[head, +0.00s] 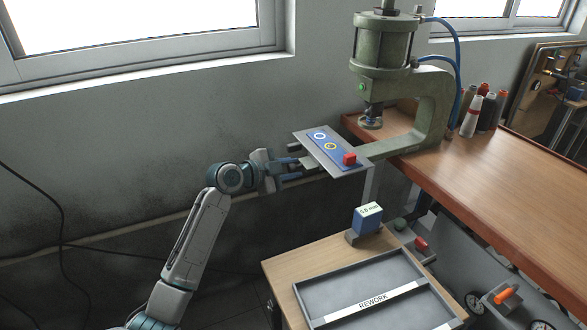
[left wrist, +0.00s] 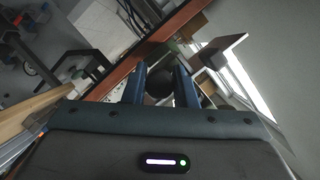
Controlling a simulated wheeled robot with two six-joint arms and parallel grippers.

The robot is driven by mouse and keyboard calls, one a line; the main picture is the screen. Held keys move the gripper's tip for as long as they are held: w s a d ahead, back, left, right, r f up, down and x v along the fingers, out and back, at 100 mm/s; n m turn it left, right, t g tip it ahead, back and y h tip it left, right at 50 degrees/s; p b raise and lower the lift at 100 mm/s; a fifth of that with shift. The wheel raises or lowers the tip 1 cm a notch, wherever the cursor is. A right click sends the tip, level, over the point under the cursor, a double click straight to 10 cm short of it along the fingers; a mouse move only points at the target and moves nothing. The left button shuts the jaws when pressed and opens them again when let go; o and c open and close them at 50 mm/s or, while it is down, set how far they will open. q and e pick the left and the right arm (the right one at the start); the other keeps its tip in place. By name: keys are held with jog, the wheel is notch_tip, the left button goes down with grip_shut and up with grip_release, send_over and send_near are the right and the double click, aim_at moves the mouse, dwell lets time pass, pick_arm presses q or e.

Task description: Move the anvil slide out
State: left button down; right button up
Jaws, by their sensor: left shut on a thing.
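The green press (head: 383,60) stands at the table's left end, its lower arm (head: 395,143) reaching left under a round ram foot (head: 371,122). I cannot tell the anvil slide apart from the arm. My right gripper is not in view.
A small wooden stand holds a grey tray (head: 335,318) marked REWORK and a blue block (head: 366,219) labelled 0.0 mm. Bottles (head: 488,112) stand on the wooden table (head: 500,170).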

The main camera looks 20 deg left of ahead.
pick_arm(q)
jog(key=c, duration=1.2)
grip_release()
jog(key=shift+s+a, duration=0.15)
jog(key=shift+s, duration=0.05)
jog(key=shift+b+v, duration=1.15)
jog(key=shift+v, duration=4)
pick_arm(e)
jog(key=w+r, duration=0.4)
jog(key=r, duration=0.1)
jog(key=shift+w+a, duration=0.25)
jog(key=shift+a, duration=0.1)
